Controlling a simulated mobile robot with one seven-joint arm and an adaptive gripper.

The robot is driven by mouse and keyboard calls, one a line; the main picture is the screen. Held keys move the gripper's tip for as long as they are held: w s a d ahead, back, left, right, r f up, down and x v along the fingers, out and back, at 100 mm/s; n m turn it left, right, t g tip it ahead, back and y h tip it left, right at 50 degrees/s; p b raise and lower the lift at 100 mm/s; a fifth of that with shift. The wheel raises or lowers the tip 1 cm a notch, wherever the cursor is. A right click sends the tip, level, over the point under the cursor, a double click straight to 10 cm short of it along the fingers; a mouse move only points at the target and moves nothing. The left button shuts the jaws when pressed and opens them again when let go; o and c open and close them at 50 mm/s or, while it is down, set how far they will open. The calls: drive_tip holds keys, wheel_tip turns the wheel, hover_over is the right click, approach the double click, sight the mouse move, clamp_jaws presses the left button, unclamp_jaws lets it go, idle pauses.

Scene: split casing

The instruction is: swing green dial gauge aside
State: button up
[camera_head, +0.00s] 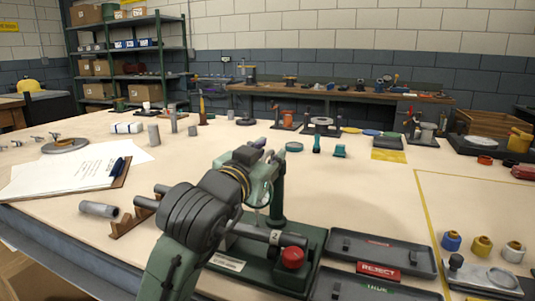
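The green dial gauge (259,194) shows as a pale round face, partly covered by my arm. It sits beside a dark green post (278,199) that stands on a green base (300,277). A grey rod marked 2 (274,238) lies across the base, with a red knob (292,257) in front of it. My gripper (268,156) is at the top of the post, close to the gauge. My wrist hides part of it, and I cannot tell whether its fingers touch the gauge or are closed.
Two dark trays lie right of the base, one labelled REJECT (378,271). A grey cylinder (99,209) and wooden rests (136,217) are on the left, near a clipboard (75,170). Small gauges and parts stand farther back. The table's middle right is fairly clear.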

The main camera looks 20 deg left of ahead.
clamp_jaws()
idle(0.8)
